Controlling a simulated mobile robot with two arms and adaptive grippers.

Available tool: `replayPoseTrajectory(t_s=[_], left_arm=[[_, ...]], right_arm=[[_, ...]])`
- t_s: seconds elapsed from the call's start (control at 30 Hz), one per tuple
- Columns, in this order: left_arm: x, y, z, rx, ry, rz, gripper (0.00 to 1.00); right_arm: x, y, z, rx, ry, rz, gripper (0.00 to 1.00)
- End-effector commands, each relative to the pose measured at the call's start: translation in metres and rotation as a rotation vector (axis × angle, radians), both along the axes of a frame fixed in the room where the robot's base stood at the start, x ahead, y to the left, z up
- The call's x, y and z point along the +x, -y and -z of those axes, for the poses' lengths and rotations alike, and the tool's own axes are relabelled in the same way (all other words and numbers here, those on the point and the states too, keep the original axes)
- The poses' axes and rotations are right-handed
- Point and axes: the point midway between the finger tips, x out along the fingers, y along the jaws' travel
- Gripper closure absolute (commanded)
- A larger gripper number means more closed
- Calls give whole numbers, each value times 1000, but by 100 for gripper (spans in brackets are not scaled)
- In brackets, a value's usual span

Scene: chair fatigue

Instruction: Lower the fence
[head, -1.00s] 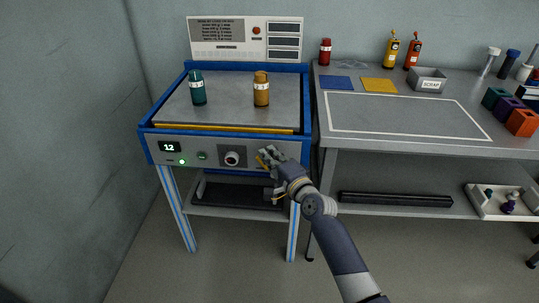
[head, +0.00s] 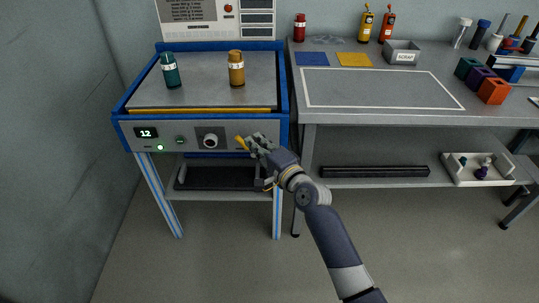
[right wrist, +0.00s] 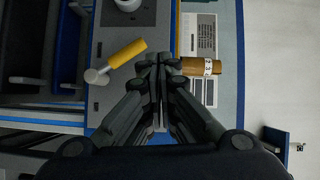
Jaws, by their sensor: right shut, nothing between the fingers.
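The shaker-like bench unit has a blue-framed grey plate (head: 205,90) with a yellow strip (head: 200,110) along its front edge, likely the fence. A yellow-handled lever (head: 241,143) is on the right of its front panel. In the right wrist view the lever (right wrist: 125,54) slants from a grey pivot end, left of my fingers. My right gripper (head: 256,141) is shut and empty in front of the panel, just right of the lever. The shut fingertips (right wrist: 158,62) appear apart from the handle. My left gripper is not in view.
A teal bottle (head: 170,70) and an amber bottle (head: 236,68) stand on the plate. The panel has a display reading 12 (head: 146,133), a lit green light and a round knob (head: 210,140). A grey workbench (head: 380,118) stands to the right.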

Motion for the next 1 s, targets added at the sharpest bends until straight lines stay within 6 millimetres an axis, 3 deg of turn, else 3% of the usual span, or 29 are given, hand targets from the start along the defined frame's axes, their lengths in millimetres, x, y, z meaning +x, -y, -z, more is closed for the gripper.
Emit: replayPoseTrajectory(t_s=[0.4,1.0], left_arm=[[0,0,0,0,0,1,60],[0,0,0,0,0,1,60]], right_arm=[[-53,35,-2,-1,-2,0,100],[-61,41,-4,0,0,0,100]])
